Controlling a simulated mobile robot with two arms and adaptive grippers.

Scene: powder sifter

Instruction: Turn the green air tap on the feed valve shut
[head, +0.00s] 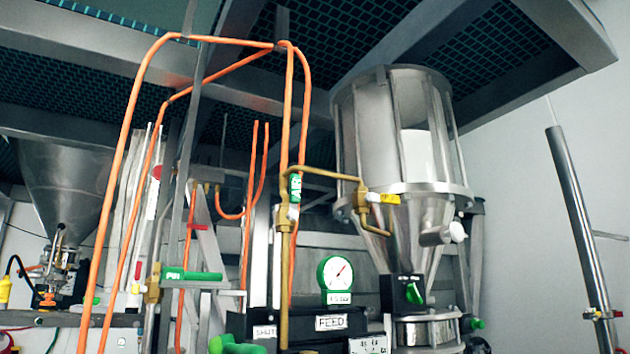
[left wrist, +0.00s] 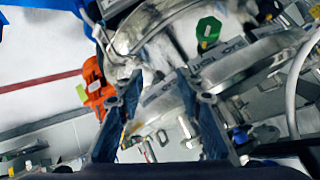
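A green knob (head: 414,293) sits on a black plate below the clear-walled hopper (head: 420,190); I take it for the air tap on the feed valve. Its pointer looks tilted, but I cannot read its setting. A green knob (left wrist: 208,30) also shows in the left wrist view, beside small dark labels and a curved metal ring; it looks like the same one. My left gripper (left wrist: 160,85) has its two dark fingers spread in the left wrist view, with nothing visibly held. The green knob is above and right of the fingertips, apart from them. Neither gripper shows in the head view.
A green-rimmed gauge (head: 339,273) stands above a FEED label (head: 331,323). A long green handle (head: 190,275) is at left. Orange hoses (head: 130,140) and a brass pipe (head: 285,280) run in front. An orange part (left wrist: 95,90) is left of my fingers.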

